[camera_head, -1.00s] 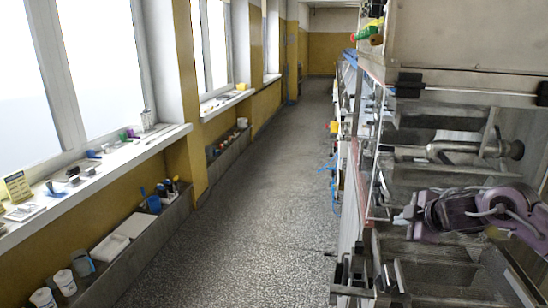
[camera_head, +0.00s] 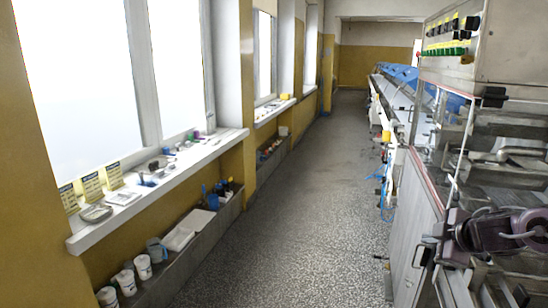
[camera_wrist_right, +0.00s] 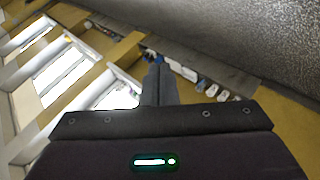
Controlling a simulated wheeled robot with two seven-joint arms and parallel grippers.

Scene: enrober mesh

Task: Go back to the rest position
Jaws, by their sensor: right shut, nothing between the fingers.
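My right gripper (camera_wrist_right: 158,85) shows in the right wrist view with its two dark fingers together and nothing between them. Behind the fingers in that view are the windows, yellow wall and floor, tilted. In the head view my purple right arm comes in at the lower right, in front of the open metal frame of the machine (camera_head: 508,130). The fingertips are hard to pick out there against the dark machine parts. I cannot tell whether the arm touches the machine. My left gripper is not in view.
A speckled floor aisle (camera_head: 300,190) runs clear down the middle. On the left, a window sill (camera_head: 215,143) holds small items and signs, above a grey ledge (camera_head: 205,245) with white cups (camera_head: 143,267). A long conveyor line (camera_head: 395,95) stands farther back on the right.

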